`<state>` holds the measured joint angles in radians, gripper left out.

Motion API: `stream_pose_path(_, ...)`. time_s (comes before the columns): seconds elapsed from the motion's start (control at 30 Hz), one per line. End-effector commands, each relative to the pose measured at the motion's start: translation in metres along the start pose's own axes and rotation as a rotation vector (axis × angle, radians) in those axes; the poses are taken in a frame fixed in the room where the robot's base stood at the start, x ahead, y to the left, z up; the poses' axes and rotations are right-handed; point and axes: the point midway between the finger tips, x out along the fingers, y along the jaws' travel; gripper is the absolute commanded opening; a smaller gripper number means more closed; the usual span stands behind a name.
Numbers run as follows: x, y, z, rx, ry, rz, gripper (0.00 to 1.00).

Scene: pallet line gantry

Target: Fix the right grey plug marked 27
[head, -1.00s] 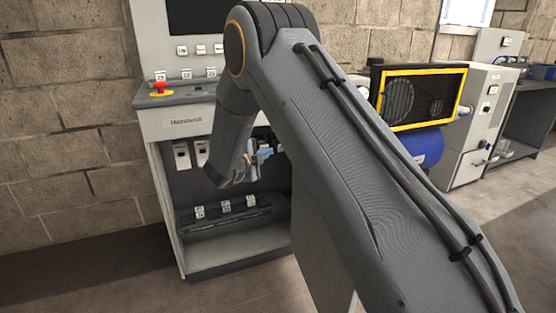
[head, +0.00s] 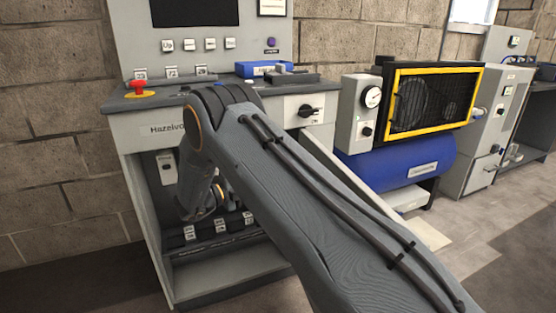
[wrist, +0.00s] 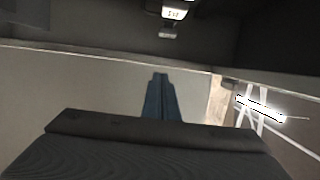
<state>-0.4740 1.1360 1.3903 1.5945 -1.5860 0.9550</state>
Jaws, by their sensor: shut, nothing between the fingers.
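Several small white-labelled parts sit in a row on the low dark rack inside the console; the right one (head: 248,218) is partly visible beside my arm. The labels are too small to read, so I cannot tell which is marked 27. In the wrist view my gripper (wrist: 160,76) shows as two blue fingers, shut together with nothing between them. A white-labelled part (wrist: 175,12) is at the top edge of that view, apart from the fingertips. In the head view my forearm and wrist hide the fingers in front of the rack.
The grey console (head: 180,122) has a red emergency button (head: 138,86), buttons and a rotary switch (head: 310,111). A blue box (head: 264,69) lies on its top. A blue compressor tank (head: 405,165) with a yellow-framed fan guard stands to the right. Floor at the lower left is clear.

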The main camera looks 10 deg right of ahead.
Motion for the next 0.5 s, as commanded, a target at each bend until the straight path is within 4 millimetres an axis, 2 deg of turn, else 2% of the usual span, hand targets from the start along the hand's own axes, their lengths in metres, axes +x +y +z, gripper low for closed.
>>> stream_pose_path(0.13,0.004,0.001,-0.001,0.001,0.006,-0.001,0.00)
stream_pose_path(0.23,0.016,0.001,-0.002,0.001,0.010,-0.002,0.00)
stream_pose_path(0.5,0.067,0.001,-0.004,0.001,0.012,-0.001,0.00)
